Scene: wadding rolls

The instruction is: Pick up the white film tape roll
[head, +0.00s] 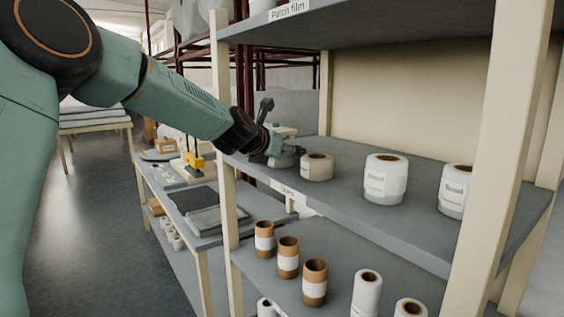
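A short, wide white tape roll (283,160) sits on the middle shelf (335,203) near its left post, partly hidden by my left gripper. A second short, cream-white roll (317,168) stands just right of it. I cannot tell which one is the white film tape. My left gripper (284,128) reaches in from the left at the left end of this shelf. Its dark fingers are spread, one up and one low beside the rolls. I cannot tell whether the low finger touches a roll. My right gripper is not in view.
Two taller labelled white rolls (386,179) (455,190) stand farther right on the shelf. A cream post (224,130) rises close to my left forearm. The upper shelf (390,22) hangs above. Brown-cored rolls (288,257) stand below. A workbench (185,217) stands at left.

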